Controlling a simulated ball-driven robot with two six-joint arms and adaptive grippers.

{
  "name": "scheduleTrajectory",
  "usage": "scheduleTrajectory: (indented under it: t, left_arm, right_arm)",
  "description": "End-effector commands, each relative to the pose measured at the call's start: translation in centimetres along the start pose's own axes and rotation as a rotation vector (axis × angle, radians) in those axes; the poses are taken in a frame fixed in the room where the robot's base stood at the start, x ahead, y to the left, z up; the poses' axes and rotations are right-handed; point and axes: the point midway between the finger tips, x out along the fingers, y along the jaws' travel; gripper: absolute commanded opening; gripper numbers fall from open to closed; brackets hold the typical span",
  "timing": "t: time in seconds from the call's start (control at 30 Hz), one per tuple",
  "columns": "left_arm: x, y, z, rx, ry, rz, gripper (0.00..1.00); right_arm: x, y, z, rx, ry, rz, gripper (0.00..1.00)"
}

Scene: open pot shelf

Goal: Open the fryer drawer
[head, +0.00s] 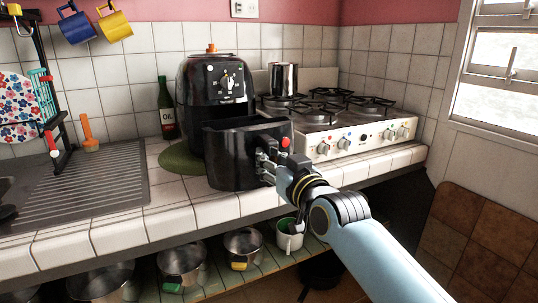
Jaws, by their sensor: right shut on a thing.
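The black air fryer (198,92) stands on a round green mat (172,158) on the white tiled counter. Its drawer (232,158) is out in front of the body, toward me and a little to the right. My right gripper (268,162) is at the drawer's right front side, shut on the drawer handle, which is mostly hidden by the fingers. A red button (285,142) shows just above the gripper. My left gripper is not in view.
A white gas stove (345,138) with a metal pot (283,78) stands right of the fryer. A green oil bottle (165,108) is at its left, beside a ridged drainboard (90,190). Pots (184,262) and a mug (289,236) sit on the open shelf below the counter.

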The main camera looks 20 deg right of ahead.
Motion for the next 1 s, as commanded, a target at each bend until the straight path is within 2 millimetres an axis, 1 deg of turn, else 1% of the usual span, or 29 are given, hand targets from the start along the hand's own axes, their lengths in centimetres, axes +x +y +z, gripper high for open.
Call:
scheduleTrajectory:
  t: [0.37,0.4,0.57,0.87,0.97,1.0]
  left_arm:
    - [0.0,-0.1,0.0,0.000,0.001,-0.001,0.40]
    - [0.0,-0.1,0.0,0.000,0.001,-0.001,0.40]
    - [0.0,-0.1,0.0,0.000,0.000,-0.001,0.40]
    - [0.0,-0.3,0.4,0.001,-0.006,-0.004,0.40]
    - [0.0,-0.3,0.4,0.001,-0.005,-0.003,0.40]
    - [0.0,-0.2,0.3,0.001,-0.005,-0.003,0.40]
  right_arm:
    - [-0.1,0.0,-0.1,-0.001,0.003,0.000,0.00]
    - [-0.1,0.0,-0.1,-0.001,0.003,0.000,0.28]
    - [-0.1,0.0,-0.1,-0.001,0.002,0.000,0.49]
    - [-0.2,0.0,0.0,0.000,0.001,0.000,0.50]
    - [-1.1,0.0,0.1,0.000,0.000,0.000,0.50]
    - [-1.7,0.0,0.1,0.000,0.000,0.000,0.50]
